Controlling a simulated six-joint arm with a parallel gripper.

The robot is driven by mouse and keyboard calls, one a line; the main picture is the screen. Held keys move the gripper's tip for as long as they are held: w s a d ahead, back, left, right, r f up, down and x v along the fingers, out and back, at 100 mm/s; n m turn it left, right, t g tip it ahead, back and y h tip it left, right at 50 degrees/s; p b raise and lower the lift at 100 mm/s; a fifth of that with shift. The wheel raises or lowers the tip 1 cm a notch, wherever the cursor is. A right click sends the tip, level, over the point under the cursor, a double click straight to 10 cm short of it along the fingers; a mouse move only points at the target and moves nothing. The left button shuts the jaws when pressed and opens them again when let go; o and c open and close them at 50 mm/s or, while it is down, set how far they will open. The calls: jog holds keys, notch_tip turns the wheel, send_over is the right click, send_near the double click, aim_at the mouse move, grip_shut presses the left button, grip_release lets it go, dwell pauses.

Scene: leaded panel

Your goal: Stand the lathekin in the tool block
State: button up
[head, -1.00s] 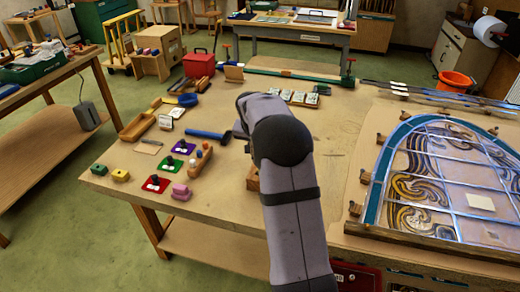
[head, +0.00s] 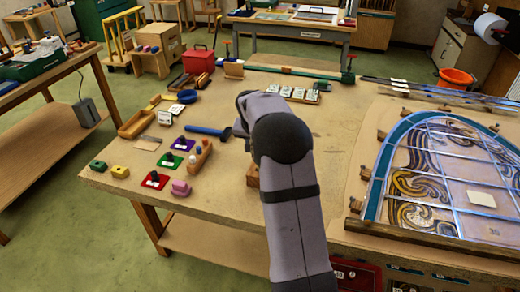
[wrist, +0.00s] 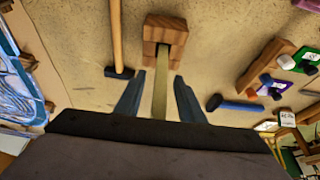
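The lathekin (wrist: 160,88) is a flat, yellowish strip in the wrist view. It runs from the slotted front of the wooden tool block (wrist: 165,27) back towards my gripper. Its far end is at the slot; how deep it sits I cannot tell. My gripper (wrist: 158,88) has its two blue-grey fingers on either side of the lathekin, with a visible gap on both sides, so it is open. In the head view my arm hides the gripper and lathekin, and only an edge of the tool block (head: 252,179) shows.
A hammer (wrist: 117,45) lies just left of the block in the wrist view, and a blue-handled tool (wrist: 238,104) lies to the right. In the head view, coloured pads, small blocks and a wooden rack (head: 200,155) are left of my arm. The leaded panel (head: 440,180) lies to the right.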

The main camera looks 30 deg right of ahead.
jog(key=b+v, duration=0.2)
jog(key=v, duration=0.5)
jog(key=shift+a+r, duration=0.1)
jog(key=shift+a, duration=0.05)
jog(key=s+a+f+n+g+y, duration=0.1)
jog(key=s+a+f+n, duration=0.2)
jog(key=s+a, duration=0.3)
jog(key=s+a+f+n+g+y, duration=0.1)
jog(key=s+a+f+n, duration=0.2)
jog(key=s, duration=1.1)
jog(key=s+a+f+n+g+y, duration=0.1)
jog(key=s+a+f+n, duration=0.2)
jog(key=s+a+f, duration=0.4)
jog(key=s+a, duration=0.3)
jog(key=shift+a, duration=0.3)
jog(key=shift+b, duration=0.35)
notch_tip(320, 180, down, 11)
jog(key=b, duration=1.1)
jog(key=shift+f, duration=0.1)
